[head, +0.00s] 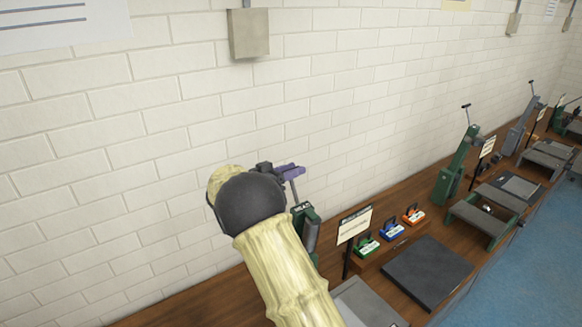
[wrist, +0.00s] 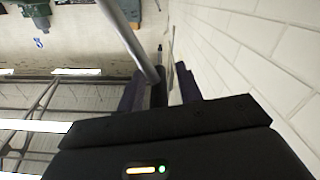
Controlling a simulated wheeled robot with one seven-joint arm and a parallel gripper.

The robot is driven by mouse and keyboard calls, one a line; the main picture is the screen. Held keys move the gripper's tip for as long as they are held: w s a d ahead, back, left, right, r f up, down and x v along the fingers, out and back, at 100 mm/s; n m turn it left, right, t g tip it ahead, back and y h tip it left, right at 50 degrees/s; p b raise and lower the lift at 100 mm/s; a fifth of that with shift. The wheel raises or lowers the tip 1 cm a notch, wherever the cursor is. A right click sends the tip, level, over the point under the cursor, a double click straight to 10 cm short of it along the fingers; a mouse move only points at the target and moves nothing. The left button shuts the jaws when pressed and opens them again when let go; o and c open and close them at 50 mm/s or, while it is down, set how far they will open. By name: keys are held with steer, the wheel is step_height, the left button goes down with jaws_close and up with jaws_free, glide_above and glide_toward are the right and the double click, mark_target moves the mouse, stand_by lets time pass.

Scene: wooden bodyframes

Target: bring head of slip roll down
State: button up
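A green bench machine (head: 306,228) stands on the wooden bench, partly hidden behind my arm. Its grey lever (head: 294,188) rises toward my gripper and also shows as a grey rod (wrist: 130,40) in the wrist view. I cannot tell for sure that this machine is the slip roll. My gripper (head: 289,170) has purple fingers and is at the lever's upper end. In the wrist view my gripper (wrist: 160,92) has its fingers apart, with the rod's end in line with the gap. I cannot tell whether the fingers touch it.
A sign (head: 355,224), several small coloured boxes (head: 390,229) and a dark flat plate (head: 428,271) are on the bench to the right. Another green lever machine (head: 457,165) stands farther along. The brick wall (head: 330,110) runs close behind the bench; blue floor (head: 535,255) is open in front.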

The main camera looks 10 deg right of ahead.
jaws_close()
stand_by(0.4)
